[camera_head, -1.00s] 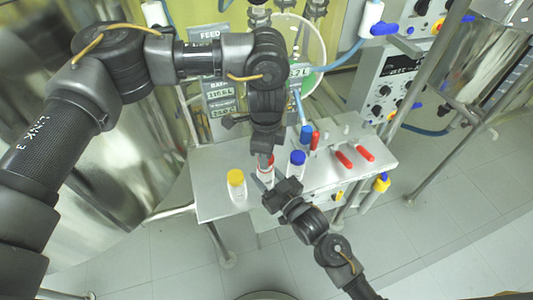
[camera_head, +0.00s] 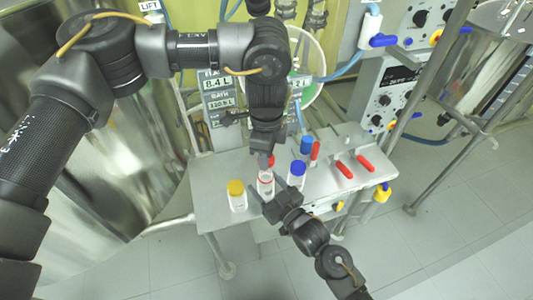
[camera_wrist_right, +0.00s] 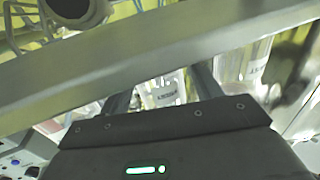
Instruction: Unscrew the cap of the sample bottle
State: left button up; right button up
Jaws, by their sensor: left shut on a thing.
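The sample bottle (camera_head: 265,187) is a clear, upright bottle with a red ring at its neck, on the metal table between a yellow-capped and a blue-capped bottle. My left gripper (camera_head: 266,158) points down above it, shut on the red cap (camera_head: 271,160). A gap shows between this cap and the bottle neck. My right gripper (camera_head: 268,196) is open at the front of the bottle, its fingers apart. In the right wrist view, a clear labelled bottle (camera_wrist_right: 162,90) shows between the spread fingers; contact cannot be told.
The yellow-capped bottle (camera_head: 237,199) stands left and the blue-capped bottle (camera_head: 297,175) right, close to my right gripper. Red-handled valves (camera_head: 345,168) and a blue-topped item (camera_head: 306,145) sit further right on the table (camera_head: 215,175). A metal frame post (camera_head: 440,105) stands right.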

jog(key=shift+o, duration=0.2)
jog(key=shift+s, duration=0.1)
pick_arm(q)
jog(key=shift+f, duration=0.15)
pick_arm(e)
jog(key=shift+s+d, duration=0.25)
pick_arm(q)
notch_tip(320, 180, down, 2)
jog(key=shift+b, duration=1.15)
pick_arm(e)
jog(key=v, duration=1.1)
